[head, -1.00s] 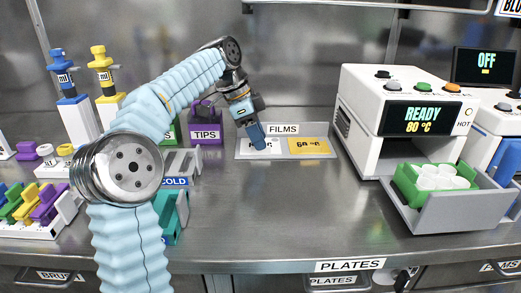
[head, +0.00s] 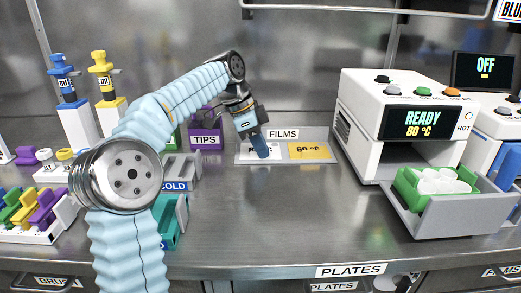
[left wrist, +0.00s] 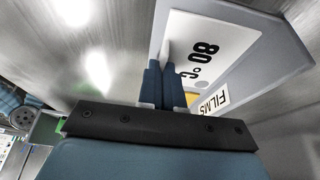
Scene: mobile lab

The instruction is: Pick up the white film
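The white film (head: 273,147) lies on the left half of the grey tray labelled FILMS (head: 240,155). My left gripper (head: 260,148) points down at its left part and hides some of its print. In the left wrist view the white film (left wrist: 222,38) shows the print "80 °C". There the two blue fingers of my left gripper (left wrist: 164,75) are close together, with a narrow white upright part of the film between their tips. The film still looks flat on the tray. My right gripper is not in view.
A yellow film (head: 310,151) lies on the tray's right half. A purple TIPS box (head: 205,142) stands left of the tray. The white heating device (head: 375,130) with an open drawer (head: 465,212) stands to the right. The bench front middle is clear.

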